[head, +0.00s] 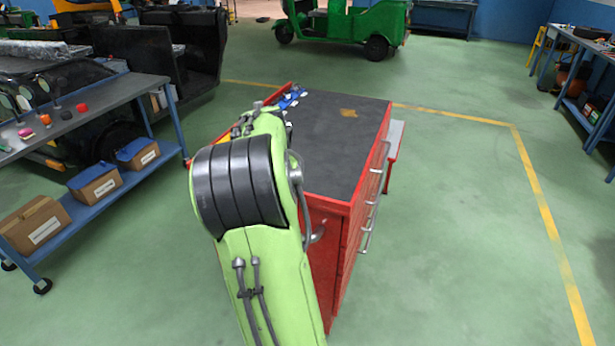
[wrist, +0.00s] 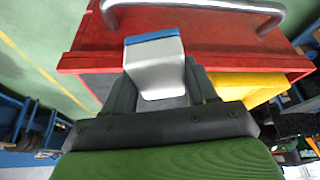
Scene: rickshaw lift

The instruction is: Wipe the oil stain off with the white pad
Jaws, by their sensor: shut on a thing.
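The oil stain (head: 349,113) is a small amber-brown patch on the dark top (head: 330,150) of a red cabinet, towards the back in the head view. My gripper (wrist: 161,88) is shut on the white pad (wrist: 155,65), a pale block with a blue strip along its far edge. In the wrist view the pad sits between the two dark fingers, in front of the red cabinet (wrist: 200,30). I cannot tell whether the pad touches anything besides the fingers.
A yellow object (wrist: 245,85) is close right of the gripper. A workbench (head: 95,105) stands left; floor to the right is clear.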

